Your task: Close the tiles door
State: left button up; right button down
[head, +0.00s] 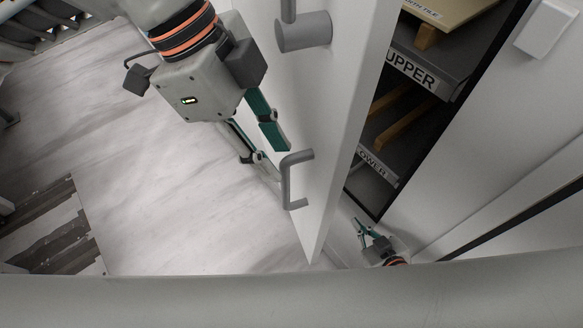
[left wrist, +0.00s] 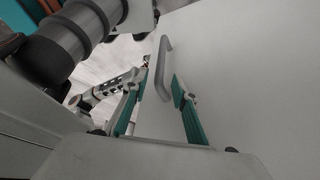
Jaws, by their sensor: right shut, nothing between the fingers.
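The white tiles door (head: 345,95) stands open in the head view, in front of dark shelves. A grey bar handle (head: 297,180) is on its left face; it also shows in the left wrist view (left wrist: 161,68). My left gripper (head: 268,150) is on the handle's side of the door, just above and left of the handle. Its green fingers are apart, and in the left wrist view the handle lies ahead of the gap between the fingertips (left wrist: 158,88), not gripped. My right gripper (head: 362,230) is shut and empty, low at the cabinet side of the door.
Shelves labelled UPPER (head: 412,70) and LOWER (head: 378,165) hold boards and wooden strips inside the cabinet. A grey round fitting (head: 303,32) sticks out higher on the door. Pale floor (head: 170,190) lies clear to the left.

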aim_at(286, 174)
pick_arm(q)
jog(key=shift+x, duration=2.75)
grip_shut()
